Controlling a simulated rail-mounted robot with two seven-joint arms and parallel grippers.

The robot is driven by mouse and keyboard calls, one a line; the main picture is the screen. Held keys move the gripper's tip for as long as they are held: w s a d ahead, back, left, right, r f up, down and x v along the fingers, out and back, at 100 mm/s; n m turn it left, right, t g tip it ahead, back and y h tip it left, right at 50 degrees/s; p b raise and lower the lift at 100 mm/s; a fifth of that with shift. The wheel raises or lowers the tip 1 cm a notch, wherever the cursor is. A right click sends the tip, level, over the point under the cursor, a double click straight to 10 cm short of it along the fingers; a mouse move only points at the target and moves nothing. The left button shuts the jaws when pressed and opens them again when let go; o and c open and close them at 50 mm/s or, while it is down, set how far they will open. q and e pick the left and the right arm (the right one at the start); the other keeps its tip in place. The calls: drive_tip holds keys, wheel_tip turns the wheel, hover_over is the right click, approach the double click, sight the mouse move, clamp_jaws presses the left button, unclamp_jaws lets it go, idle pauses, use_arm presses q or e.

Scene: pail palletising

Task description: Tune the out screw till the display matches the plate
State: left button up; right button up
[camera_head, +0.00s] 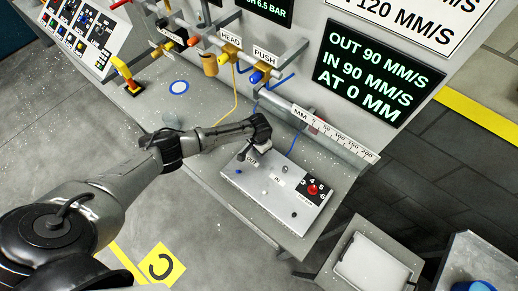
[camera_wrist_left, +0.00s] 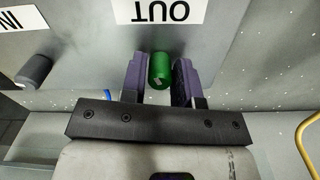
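My left gripper (camera_head: 262,147) reaches down to the grey valve box (camera_head: 258,198) at its OUT label. In the left wrist view its two purple fingers (camera_wrist_left: 159,78) close in on both sides of a green screw (camera_wrist_left: 160,72), below the OUT label (camera_wrist_left: 170,11). A dark IN screw (camera_wrist_left: 35,71) stands apart to the left. The black display (camera_head: 368,76) reads OUT 90 MM/S, IN 90 MM/S, AT 0 MM. The white plate (camera_head: 405,20) above it is cut off; "120 MM/S" is legible. My right gripper is not in view.
A red knob (camera_head: 313,189) with numbers sits on the box's right side. A cylinder with an MM scale (camera_head: 335,133) runs behind it. HEAD and PUSH fittings (camera_head: 258,74) with hoses are at the back. An emergency button (camera_head: 131,86) stands left. Trays stand lower right.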

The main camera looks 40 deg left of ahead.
use_arm(q)
drive_tip(key=o, duration=0.3)
drive_tip(key=shift+o, duration=0.2)
wheel_tip(320, 180, up, 14)
idle(0.5)
drive_tip(key=shift+f, duration=0.1)
idle(0.4)
